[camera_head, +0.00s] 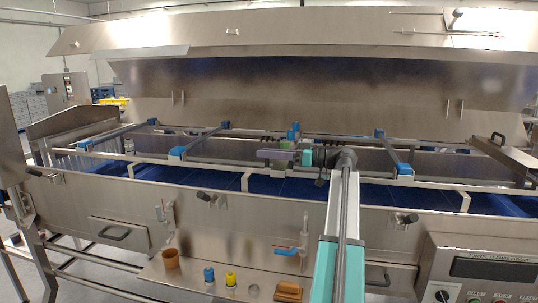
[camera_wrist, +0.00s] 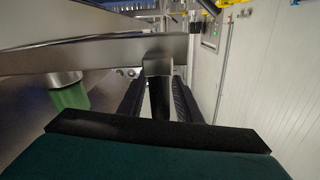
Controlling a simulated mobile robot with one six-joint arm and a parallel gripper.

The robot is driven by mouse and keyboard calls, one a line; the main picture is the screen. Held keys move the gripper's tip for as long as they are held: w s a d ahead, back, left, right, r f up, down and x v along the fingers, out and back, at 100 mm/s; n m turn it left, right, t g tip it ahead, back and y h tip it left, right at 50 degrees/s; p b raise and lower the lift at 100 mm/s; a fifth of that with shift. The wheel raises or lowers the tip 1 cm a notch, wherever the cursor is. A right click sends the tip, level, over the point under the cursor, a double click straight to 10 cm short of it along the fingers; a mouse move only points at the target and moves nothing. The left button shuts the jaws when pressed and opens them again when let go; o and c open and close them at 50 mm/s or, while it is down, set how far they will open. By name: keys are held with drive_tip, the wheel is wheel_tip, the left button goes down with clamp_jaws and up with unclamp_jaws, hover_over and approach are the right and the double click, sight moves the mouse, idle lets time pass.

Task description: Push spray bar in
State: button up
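Several dark spray bars lie across the open tunnel in the head view, each with blue end pieces, such as the left-middle one (camera_head: 203,139) and the right one (camera_head: 391,150). Another bar's blue far end (camera_head: 294,130) shows behind my gripper (camera_head: 276,155); the gripper and wrist hide much of this bar. In the wrist view my two dark fingers (camera_wrist: 158,88) stand apart, either side of a dark bar with a metal block (camera_wrist: 158,64) at its far end. Contact between fingers and bar cannot be made out.
The raised steel hood (camera_head: 300,85) hangs over the tunnel, and a blue belt (camera_head: 345,190) runs below the bars. A front shelf (camera_head: 210,275) holds a brown cup (camera_head: 171,258) and small bottles (camera_head: 209,275). A control panel (camera_head: 485,268) is at lower right.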

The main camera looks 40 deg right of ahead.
drive_tip(key=b+v, duration=0.4)
drive_tip(key=v, duration=1)
drive_tip(key=shift+a, duration=0.1)
idle(0.3)
drive_tip(key=s+a+m, duration=0.1)
drive_tip(key=m, duration=0.9)
drive_tip(key=s+a+m, duration=0.1)
drive_tip(key=m, duration=1)
drive_tip(key=s+a+m, duration=0.1)
drive_tip(key=m, duration=0.9)
drive_tip(key=shift+s, duration=0.35)
